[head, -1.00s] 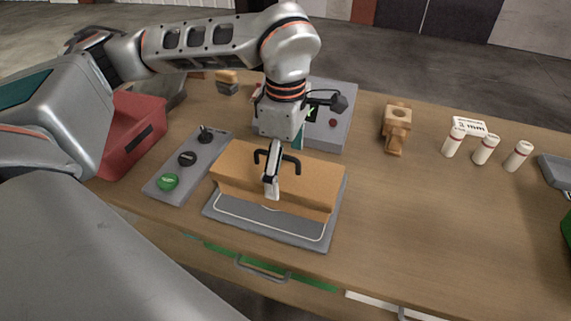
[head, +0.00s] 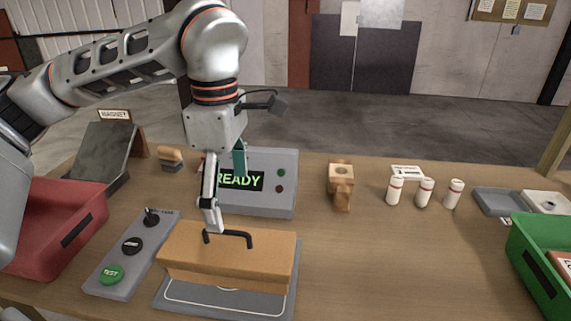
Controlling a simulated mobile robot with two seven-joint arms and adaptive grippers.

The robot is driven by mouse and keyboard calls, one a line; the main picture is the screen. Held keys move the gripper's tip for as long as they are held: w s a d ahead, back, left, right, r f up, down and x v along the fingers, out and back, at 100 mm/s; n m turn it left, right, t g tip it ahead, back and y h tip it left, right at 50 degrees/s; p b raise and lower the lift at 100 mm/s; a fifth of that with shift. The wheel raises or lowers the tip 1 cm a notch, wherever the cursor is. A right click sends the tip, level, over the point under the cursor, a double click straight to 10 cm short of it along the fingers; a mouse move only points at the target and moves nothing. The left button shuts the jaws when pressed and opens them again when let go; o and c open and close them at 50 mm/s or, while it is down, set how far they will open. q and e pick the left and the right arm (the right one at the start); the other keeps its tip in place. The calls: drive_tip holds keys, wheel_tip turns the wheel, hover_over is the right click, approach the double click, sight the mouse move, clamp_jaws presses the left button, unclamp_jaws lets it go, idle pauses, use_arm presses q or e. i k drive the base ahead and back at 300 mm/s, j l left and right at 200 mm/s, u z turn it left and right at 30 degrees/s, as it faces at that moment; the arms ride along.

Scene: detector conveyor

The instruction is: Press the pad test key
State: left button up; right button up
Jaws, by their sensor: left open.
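The green round key marked TEST (head: 111,274) sits at the near end of a grey control panel (head: 121,288), which also bears a black knob (head: 132,246) and a small black lever (head: 151,217). My left gripper (head: 211,221) is open and empty. It points down at the black handle (head: 237,235) on an orange-tan block (head: 232,252), right of the key and farther back. Whether a finger touches the handle is hard to tell. The block rests on a grey pad (head: 224,302) with a white outline. My right gripper is not in view.
A grey box (head: 270,203) with a green READY screen stands behind the block. A red bin (head: 50,235) is left of the panel. A wooden piece (head: 341,186), several white tubes (head: 425,192) and a green bin (head: 535,270) stand to the right. The table's right middle is clear.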

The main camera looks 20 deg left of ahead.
sight(113, 274)
drive_tip(key=k, duration=1)
